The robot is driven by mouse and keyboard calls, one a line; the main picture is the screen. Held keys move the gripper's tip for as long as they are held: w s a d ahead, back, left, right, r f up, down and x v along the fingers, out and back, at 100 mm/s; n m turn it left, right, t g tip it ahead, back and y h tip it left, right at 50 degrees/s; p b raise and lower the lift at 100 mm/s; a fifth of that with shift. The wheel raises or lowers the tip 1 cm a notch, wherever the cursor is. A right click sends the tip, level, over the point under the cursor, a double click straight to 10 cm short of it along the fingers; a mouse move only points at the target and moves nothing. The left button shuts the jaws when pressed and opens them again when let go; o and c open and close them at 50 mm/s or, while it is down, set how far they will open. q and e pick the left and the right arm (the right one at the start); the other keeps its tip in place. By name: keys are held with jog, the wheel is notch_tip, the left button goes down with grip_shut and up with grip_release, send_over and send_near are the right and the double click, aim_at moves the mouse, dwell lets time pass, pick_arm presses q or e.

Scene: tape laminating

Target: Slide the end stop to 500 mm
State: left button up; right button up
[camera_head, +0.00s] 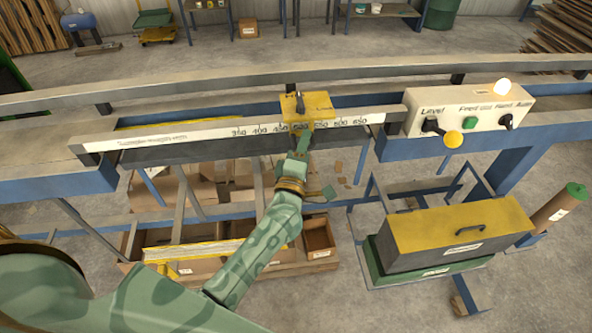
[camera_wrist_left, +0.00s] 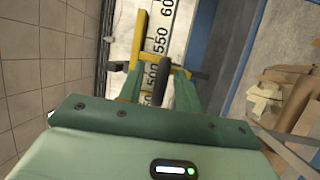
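The yellow end stop (camera_head: 318,104) sits on the white scale rail (camera_head: 210,130), over the printed marks around 500 and 550. In the left wrist view the yellow end stop (camera_wrist_left: 139,50) lies across the scale (camera_wrist_left: 153,62), with 500, 550 and 600 readable; the exact reading edge is unclear. A dark handle (camera_wrist_left: 164,95) stands up from the stop. My left gripper (camera_head: 303,141) is at the front of the stop. Its two green fingers (camera_wrist_left: 160,92) stand either side of the handle, with gaps showing, so it appears open. My right gripper is not in view.
A control box (camera_head: 468,112) with a lever, green button and lit lamp stands right of the rail. A yellow-topped case (camera_head: 460,232) is below it. A wooden crate with compartments (camera_head: 318,240) sits under the rail. The rail's left part is free.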

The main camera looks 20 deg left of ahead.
pick_arm(q)
jog(key=b+v, duration=0.2)
jog(key=v, duration=1.2)
jog(key=shift+s+d+b, duration=0.2)
jog(key=shift+s+b, duration=0.1)
jog(key=s+d+f+m+g+h+b, duration=0.25)
jog(key=f+m, duration=0.25)
jog(key=f, duration=0.6)
jog(key=s+d+f+m+g+h+b, duration=0.1)
jog(key=s+f+m+g+h, duration=0.3)
jog(key=f, duration=0.6)
jog(key=s+d+f+m+g+y+b, duration=0.1)
jog(key=s+d+f+m+g, duration=0.1)
jog(key=f+m, duration=0.65)
jog(key=s+a+f+m+g+b, duration=0.1)
jog(key=s+a+f+g+b, duration=0.2)
jog(key=s+f, duration=0.6)
jog(key=s+a+f+m+g+y+b, duration=0.1)
jog(key=s+a+f+g+b, duration=0.3)
jog(key=f, duration=1.2)
jog(key=s+a+f+m+g+y+b, duration=0.1)
jog(key=s+a+f+m+g+b, duration=0.2)
jog(key=s+a+f+b, duration=0.3)
jog(key=s+f+b, duration=0.3)
jog(key=s+f, duration=0.3)
jog(key=s, duration=0.2)
jog(key=shift+f, duration=0.3)
